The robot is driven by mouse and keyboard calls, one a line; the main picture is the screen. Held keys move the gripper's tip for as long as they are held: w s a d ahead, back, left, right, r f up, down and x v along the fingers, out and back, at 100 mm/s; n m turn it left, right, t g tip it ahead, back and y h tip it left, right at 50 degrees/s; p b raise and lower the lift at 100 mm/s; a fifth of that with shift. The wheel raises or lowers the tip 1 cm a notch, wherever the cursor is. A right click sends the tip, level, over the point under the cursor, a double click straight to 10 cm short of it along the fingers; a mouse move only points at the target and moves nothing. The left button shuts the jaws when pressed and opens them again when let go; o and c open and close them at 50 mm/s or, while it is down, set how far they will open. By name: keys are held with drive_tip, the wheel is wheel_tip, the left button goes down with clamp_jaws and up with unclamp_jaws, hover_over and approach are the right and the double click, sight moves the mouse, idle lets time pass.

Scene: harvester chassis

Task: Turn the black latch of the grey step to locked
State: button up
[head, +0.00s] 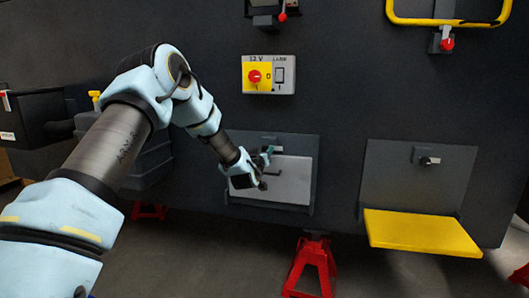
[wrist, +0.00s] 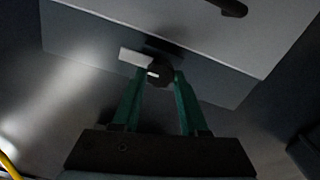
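The grey step (head: 290,182) appears folded up against its dark backing plate (head: 303,146) on the chassis wall. Its pale face also fills the top of the wrist view (wrist: 190,25). The black latch (wrist: 160,72) is a round knob with a small white mark, beside a pale label (wrist: 134,57). In the head view my gripper (head: 268,155) is at the latch and mostly hides it. In the wrist view my gripper's green fingers (wrist: 160,80) stand apart, one on each side of the knob. I cannot tell whether they touch it.
A lowered yellow step (head: 425,231) with its own black latch (head: 428,160) is to the right. A yellow switch box (head: 268,75) with a red knob is above. Red stands (head: 312,262) are below, and a yellow rail (head: 447,20) is at upper right.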

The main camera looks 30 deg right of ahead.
clamp_jaws()
drive_tip(key=shift+m, duration=0.3)
drive_tip(key=shift+s+d+f+m+b, duration=0.1)
drive_tip(key=shift+m+b, duration=2.25)
drive_tip(key=shift+m, duration=1.95)
drive_tip(key=shift+s+d+f+m+b, duration=0.1)
drive_tip(key=shift+m+b, duration=2.2)
drive_tip(key=shift+m, duration=2)
drive_tip(key=o, duration=0.6)
unclamp_jaws()
